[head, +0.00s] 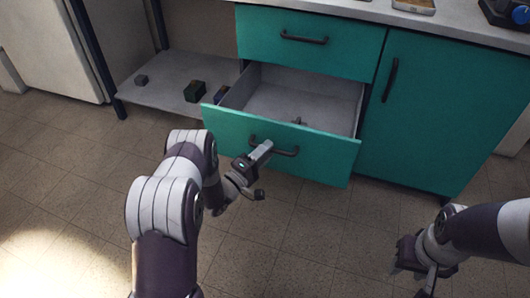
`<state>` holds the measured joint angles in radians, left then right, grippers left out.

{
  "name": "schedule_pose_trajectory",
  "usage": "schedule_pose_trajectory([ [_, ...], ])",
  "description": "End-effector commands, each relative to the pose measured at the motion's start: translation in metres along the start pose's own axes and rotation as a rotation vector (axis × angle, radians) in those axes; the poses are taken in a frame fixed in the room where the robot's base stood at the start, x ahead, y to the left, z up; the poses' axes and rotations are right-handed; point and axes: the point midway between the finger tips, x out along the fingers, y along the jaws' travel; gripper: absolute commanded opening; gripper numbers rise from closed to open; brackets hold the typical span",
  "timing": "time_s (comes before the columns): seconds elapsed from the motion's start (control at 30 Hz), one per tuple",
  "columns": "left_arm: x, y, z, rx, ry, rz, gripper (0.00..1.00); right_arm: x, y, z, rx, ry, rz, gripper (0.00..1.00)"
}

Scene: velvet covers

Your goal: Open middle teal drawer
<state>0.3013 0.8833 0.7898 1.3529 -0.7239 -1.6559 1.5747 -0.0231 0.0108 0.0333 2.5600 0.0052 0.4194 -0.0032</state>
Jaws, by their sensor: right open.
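The middle teal drawer (310,152) is pulled well out, and its grey inside shows, empty but for a small dark item near its front. It has a dark bar handle (285,151) on its front. My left gripper (262,172) is at the left end of this handle, with one finger over it. I cannot tell whether its fingers close on the bar. My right gripper (425,275) is low at the right, open and apart from the cabinet.
A closed teal drawer (340,45) is above and a closed teal door (440,120) is to the right. A low grey shelf (160,85) at the left holds several small blocks. The tiled floor in front is clear.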

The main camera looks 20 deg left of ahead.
Motion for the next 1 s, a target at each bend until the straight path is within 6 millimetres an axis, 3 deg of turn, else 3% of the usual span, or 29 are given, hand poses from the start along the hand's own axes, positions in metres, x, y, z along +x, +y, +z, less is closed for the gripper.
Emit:
schedule_pose_trajectory([
  [0.23,-0.015,0.003,-0.001,-0.001,0.002,-0.002,0.40,-0.009,0.000,-0.001,0.000,0.000,0.000,0.43],
  [0.5,-0.085,0.004,-0.002,-0.002,0.007,-0.003,0.40,-0.035,0.000,-0.004,0.000,0.000,0.000,0.43],
  [0.7,-0.120,0.001,-0.001,0.000,0.004,-0.002,0.40,-0.043,0.000,-0.005,0.000,0.000,0.000,0.43],
  [1.0,-0.128,0.000,0.000,0.000,0.000,0.000,0.40,-0.043,0.000,-0.005,0.000,0.000,0.000,0.43],
])
